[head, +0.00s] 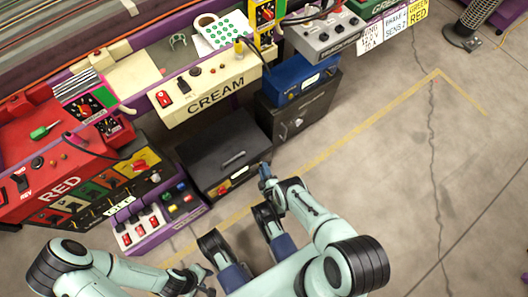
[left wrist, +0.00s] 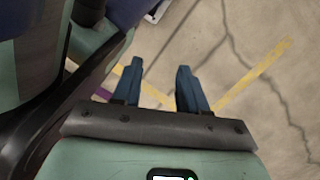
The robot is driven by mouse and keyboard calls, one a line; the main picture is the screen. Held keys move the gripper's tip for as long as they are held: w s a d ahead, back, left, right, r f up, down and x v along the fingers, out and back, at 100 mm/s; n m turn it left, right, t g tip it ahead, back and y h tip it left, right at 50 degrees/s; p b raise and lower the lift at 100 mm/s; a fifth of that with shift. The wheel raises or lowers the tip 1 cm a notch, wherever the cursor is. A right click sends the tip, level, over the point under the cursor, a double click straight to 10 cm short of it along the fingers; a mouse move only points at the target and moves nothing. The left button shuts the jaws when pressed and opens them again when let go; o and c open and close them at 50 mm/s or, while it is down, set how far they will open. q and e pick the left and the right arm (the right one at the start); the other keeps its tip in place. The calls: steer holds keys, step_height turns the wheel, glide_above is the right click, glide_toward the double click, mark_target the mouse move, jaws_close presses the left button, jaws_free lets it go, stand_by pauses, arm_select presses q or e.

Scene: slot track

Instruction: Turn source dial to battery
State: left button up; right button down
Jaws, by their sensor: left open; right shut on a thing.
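No dial marked source or battery can be read at this size. A low black box (head: 222,150) stands on the floor, with a small panel (head: 232,180) of red, yellow and white parts on its front. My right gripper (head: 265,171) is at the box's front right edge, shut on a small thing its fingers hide. My left gripper (head: 204,284) is low in the head view, away from the benches. In the left wrist view its two blue fingers (left wrist: 158,90) are apart and empty above the floor.
A cream bench (head: 205,88) marked CREAM and a red bench (head: 60,178) marked RED carry switches and dials. A yellow panel (head: 266,14) with dials stands behind. A blue box (head: 300,75) sits on a dark cabinet (head: 300,108).

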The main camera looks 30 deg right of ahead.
arm_select(q)
steer(key=shift+w, duration=0.15)
steer(key=w+r+t+p, duration=0.1)
steer(key=w+r+p, duration=0.1)
steer(key=w, duration=0.2)
steer(key=shift+g, duration=0.5)
steer(key=shift+s+f+b, duration=0.35)
steer(key=shift+s, duration=0.35)
steer(key=shift+s+f+b, duration=0.3)
steer(key=shift+s, duration=0.45)
steer(key=shift+s+f+b, duration=0.35)
steer(key=shift+s, duration=0.35)
arm_select(e)
steer(key=shift+w+d+r+m+g+y, duration=0.15)
steer(key=shift+d+m+y, duration=0.1)
steer(key=shift+m+y, duration=2.05)
steer(key=shift+w+d+f+m+g+y, duration=0.1)
steer(key=shift+d+m+y, duration=0.2)
steer(key=shift+m+y, duration=1.95)
steer(key=shift+w+d+r+m+g+y, duration=0.2)
steer(key=shift+m+y, duration=0.45)
steer(key=shift+m, duration=3.2)
steer(key=shift+s+f, duration=0.1)
steer(key=c, duration=1.2)
jaws_free()
steer(key=shift+f, duration=0.1)
